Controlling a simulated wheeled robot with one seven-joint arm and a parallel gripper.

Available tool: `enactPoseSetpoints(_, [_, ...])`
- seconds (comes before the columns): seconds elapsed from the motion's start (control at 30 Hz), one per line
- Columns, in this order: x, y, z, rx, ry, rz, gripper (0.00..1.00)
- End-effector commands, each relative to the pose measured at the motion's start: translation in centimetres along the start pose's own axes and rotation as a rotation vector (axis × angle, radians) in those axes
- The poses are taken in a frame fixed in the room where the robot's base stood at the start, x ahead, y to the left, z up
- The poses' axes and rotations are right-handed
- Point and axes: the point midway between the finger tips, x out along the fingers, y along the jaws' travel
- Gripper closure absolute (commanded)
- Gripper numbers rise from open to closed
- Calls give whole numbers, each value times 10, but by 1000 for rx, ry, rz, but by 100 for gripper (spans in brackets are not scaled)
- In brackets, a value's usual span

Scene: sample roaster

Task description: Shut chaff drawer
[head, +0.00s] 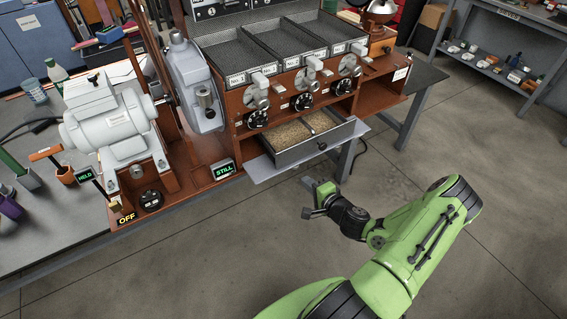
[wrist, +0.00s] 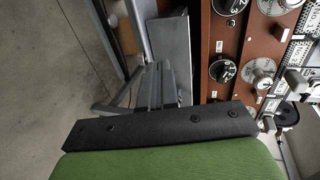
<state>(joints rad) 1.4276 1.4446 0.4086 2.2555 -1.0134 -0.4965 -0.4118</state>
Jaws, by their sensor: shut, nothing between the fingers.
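The chaff drawer (head: 312,151) is pulled out from under the sample roaster, below its dials, in the head view. My gripper (head: 316,190) is in front of and below the drawer, to the right of the roaster's lower ledge, with a visible gap from the drawer front. It is shut and empty. In the wrist view, a grey panel (wrist: 170,52) beside the brown roaster face appears to be part of the drawer or its ledge; I cannot tell which.
The roaster's brown body (head: 222,125) carries several knobs and levers above. A bench leg (head: 345,160) stands behind my gripper.

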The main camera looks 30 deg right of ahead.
Motion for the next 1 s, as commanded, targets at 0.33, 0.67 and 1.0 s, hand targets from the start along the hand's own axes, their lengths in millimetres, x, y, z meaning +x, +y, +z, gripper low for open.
enactPoseSetpoints(0.33, [78, 0, 2, -5, -4, -2, 100])
enactPoseSetpoints(0.67, [117, -12, 1, -1, -3, 1, 100])
enactPoseSetpoints(1.0, [118, -12, 2, -1, -4, 1, 100])
